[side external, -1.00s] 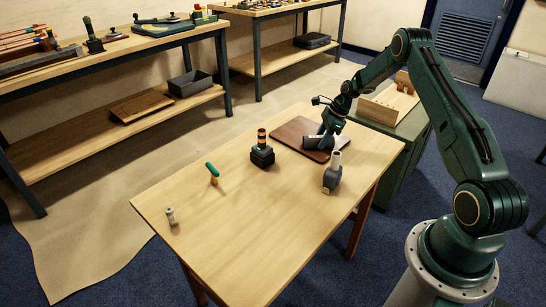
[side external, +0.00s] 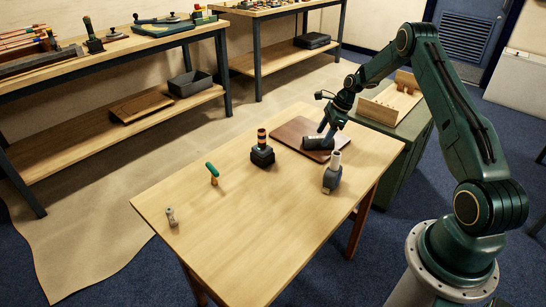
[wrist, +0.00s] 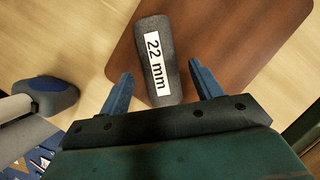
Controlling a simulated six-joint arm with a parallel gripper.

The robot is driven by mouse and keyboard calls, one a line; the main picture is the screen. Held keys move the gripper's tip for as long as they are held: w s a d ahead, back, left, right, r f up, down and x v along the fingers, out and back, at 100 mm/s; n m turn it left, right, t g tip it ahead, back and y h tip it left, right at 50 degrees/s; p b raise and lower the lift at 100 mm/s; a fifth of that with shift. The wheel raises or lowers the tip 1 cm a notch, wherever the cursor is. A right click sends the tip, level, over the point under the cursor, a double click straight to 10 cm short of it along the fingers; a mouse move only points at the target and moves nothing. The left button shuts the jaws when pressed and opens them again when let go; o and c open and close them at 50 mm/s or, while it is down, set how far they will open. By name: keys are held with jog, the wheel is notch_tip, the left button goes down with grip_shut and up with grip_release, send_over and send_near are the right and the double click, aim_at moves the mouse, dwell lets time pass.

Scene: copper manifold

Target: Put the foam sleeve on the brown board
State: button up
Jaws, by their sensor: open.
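The foam sleeve (wrist: 157,62) is a dark grey cylinder with a white "22 mm" label. It lies on its side on the brown board (wrist: 220,45), with its far end at or past the board's left edge in the wrist view. The sleeve also shows in the side view (side external: 317,143), on the brown board (side external: 292,131). My gripper (wrist: 162,85) is open, with one blue finger on each side of the sleeve's near end and a gap to it. In the side view my gripper (side external: 327,131) is just above the sleeve. Whether the fingers touch the board is unclear.
A grey bottle-like item with a pale neck (side external: 332,174) stands close to the board. A dark block with orange-banded rings (side external: 262,149), a green-handled tool (side external: 213,174) and a small metal fitting (side external: 171,217) stand further left. The table's front left (side external: 240,240) is clear.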

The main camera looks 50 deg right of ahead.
jog(key=v, duration=1)
jog(key=shift+a, duration=0.1)
dwell(0.3)
jog(key=s+a+r+n+h, duration=0.1)
jog(key=s+a+r+n, duration=0.2)
jog(key=a+r+n, duration=0.5)
jog(key=s+a+r+n+h, duration=0.1)
jog(key=s+a+r+n, duration=0.3)
jog(key=a+r, duration=0.85)
jog(key=s+a+n, duration=0.4)
jog(key=s+n, duration=0.1)
jog(key=s, duration=0.2)
jog(key=s+a+r+n+t, duration=0.1)
jog(key=s+a+n, duration=0.3)
jog(key=s, duration=0.3)
jog(key=s+a+n+t+h, duration=0.1)
jog(key=s+a+n, duration=0.3)
jog(key=s+n, duration=0.2)
jog(key=shift+s+a+r, duration=0.15)
jog(key=shift+s+r, duration=0.25)
jog(key=shift+s, duration=0.25)
